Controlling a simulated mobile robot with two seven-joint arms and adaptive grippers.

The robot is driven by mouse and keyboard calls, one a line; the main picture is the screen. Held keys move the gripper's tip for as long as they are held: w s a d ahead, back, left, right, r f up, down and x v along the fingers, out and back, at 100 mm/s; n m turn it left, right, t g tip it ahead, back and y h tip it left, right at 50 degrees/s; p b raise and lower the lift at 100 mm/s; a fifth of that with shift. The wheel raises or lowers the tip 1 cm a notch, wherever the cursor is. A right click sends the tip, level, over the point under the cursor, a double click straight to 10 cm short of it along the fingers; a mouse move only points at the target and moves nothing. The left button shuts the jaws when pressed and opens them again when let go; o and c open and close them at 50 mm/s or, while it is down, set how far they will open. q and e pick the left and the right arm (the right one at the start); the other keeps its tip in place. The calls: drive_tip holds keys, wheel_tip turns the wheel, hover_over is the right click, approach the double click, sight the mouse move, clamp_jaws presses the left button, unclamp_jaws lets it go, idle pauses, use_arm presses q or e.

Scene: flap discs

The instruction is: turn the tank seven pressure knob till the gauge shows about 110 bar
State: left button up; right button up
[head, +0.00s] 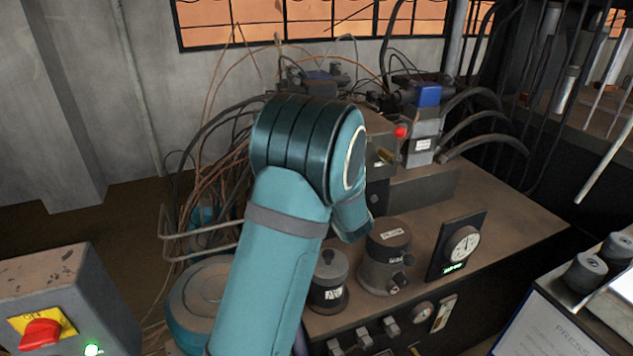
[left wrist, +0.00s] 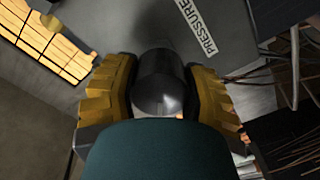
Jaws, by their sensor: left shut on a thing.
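The dark round knob (left wrist: 165,97) stands between the yellow fingers of my left gripper (left wrist: 156,72) in the left wrist view. The fingers press on it from both sides. A white PRESSURE label (left wrist: 197,27) is on the grey face beside the knob. In the head view my left arm reaches over the machine, and its wrist hides the gripper and the knob. A round white gauge (head: 463,245) on a black plate is to the right, with a small green readout (head: 453,267) below it. Its numbers are too small to read. My right gripper is not in view.
Two dark cylinders (head: 386,256) (head: 328,281) stand on the brown machine top, close right of my arm. A blue-topped valve block (head: 423,118) and hoses are behind. A grey box with a red switch (head: 41,333) is at lower left.

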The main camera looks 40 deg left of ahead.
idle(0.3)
use_arm(q)
drive_tip(key=o, duration=1.2)
drive_tip(key=shift+d, duration=0.15)
drive_tip(key=v, duration=1.2)
